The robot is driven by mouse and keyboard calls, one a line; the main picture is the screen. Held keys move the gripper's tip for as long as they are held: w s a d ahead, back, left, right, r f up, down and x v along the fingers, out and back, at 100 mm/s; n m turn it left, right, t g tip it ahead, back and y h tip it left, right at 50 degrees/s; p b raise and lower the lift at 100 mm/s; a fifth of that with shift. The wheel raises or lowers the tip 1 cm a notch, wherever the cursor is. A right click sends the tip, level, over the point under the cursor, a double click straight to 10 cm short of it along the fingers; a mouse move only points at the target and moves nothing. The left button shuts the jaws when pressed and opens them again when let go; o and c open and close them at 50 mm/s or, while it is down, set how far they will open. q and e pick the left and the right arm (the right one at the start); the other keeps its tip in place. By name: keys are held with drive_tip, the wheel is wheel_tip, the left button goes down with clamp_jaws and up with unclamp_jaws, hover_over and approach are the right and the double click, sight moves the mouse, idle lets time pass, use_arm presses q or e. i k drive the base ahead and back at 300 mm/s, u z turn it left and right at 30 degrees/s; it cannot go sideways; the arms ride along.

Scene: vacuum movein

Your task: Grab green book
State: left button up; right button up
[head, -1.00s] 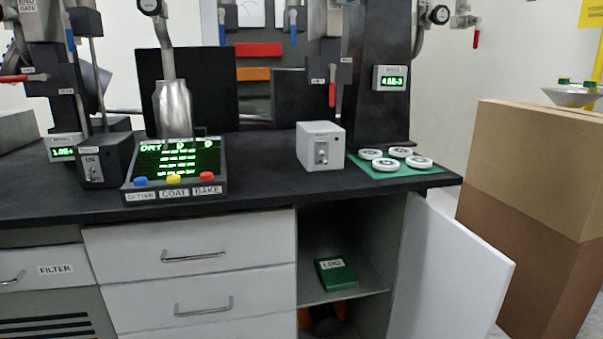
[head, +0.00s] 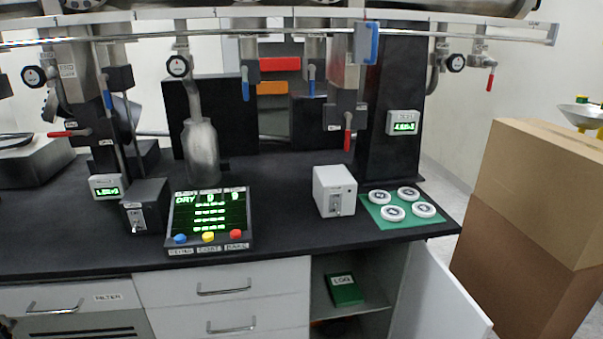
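The green book (head: 344,291) has a white label that reads LOG. It lies on a shelf inside the open cabinet below the right part of the black counter (head: 290,252). The cabinet door (head: 437,292) stands swung open to the right of it. Neither of my grippers can be made out in the head view.
On the counter stand a control panel (head: 209,219) with coloured buttons, a white box (head: 334,191) and a green mat (head: 376,212) with several white discs. Valves and pipes hang above. Large cardboard boxes (head: 530,220) stand at the right. Closed drawers (head: 225,290) lie left of the cabinet.

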sight(345, 291)
drive_tip(key=u, duration=0.25)
drive_tip(key=i, duration=0.25)
drive_tip(key=z, duration=2.65)
drive_tip(key=i, duration=0.4)
drive_tip(key=u, duration=2.05)
